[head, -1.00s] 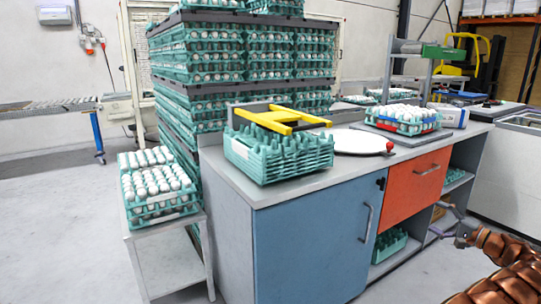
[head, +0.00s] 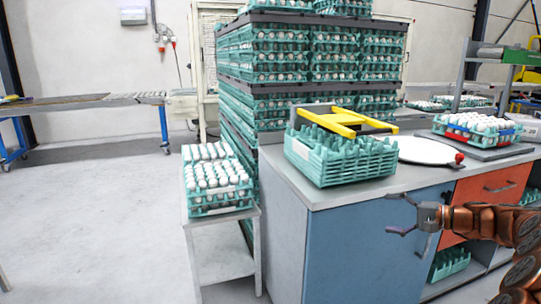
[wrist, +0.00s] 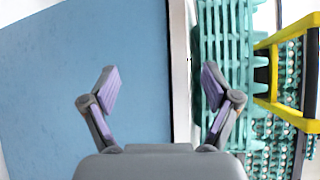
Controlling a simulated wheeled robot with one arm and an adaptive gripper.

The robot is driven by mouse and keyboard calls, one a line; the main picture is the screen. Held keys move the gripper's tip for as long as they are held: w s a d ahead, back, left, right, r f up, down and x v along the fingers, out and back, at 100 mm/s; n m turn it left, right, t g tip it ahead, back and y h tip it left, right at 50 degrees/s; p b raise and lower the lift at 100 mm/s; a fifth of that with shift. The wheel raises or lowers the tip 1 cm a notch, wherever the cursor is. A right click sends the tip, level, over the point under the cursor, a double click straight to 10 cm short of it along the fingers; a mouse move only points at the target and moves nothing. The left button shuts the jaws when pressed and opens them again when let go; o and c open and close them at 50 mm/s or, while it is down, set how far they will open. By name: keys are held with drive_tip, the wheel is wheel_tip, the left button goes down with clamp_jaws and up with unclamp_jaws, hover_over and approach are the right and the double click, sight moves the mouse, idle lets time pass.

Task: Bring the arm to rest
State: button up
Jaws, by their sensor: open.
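My gripper (head: 398,213) is at the right of the head view, in front of the blue cabinet door (head: 350,250) and below the counter top's front edge. Its two fingers are spread and nothing is between them. In the wrist view my gripper (wrist: 157,90) also shows open and empty, with the blue door (wrist: 80,75) behind it. My copper-coloured arm reaches in from the right edge of the head view.
On the counter (head: 300,192) stand empty green trays (head: 340,165) with a yellow frame (head: 345,120), a white round plate (head: 428,151) and a tray of eggs (head: 478,128). A low side table (head: 222,218) holds egg trays. Floor at left is clear.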

drive_tip(key=s+a+f+n+g+h, duration=0.1)
drive_tip(key=s+a+n+g, duration=0.25)
drive_tip(key=s+a, duration=0.7)
drive_tip(key=s+a+f+n+g+h, duration=0.15)
drive_tip(key=s+a+g, duration=0.5)
drive_tip(key=a, duration=0.75)
drive_tip(key=s+a+f+n+g+h, duration=0.1)
drive_tip(key=s+f+h, duration=0.1)
drive_tip(key=s, duration=0.6)
drive_tip(key=s+f+n+h, duration=0.2)
drive_tip(key=s+h, duration=0.1)
drive_tip(key=s, duration=0.5)
drive_tip(key=s+d+f+n+h, duration=0.1)
drive_tip(key=s+d+f+h, duration=0.15)
drive_tip(key=s, duration=0.35)
drive_tip(key=s+d+f+h, duration=0.1)
drive_tip(key=s+d+h, duration=0.1)
drive_tip(key=s+d, duration=0.3)
wheel_tip(320, 180, up, 26)
drive_tip(key=s+p, duration=0.2)
drive_tip(key=p, duration=2.2)
drive_tip(key=shift+s+a+p, duration=0.2)
drive_tip(key=shift+s+p, duration=0.1)
drive_tip(key=shift+p, duration=0.1)
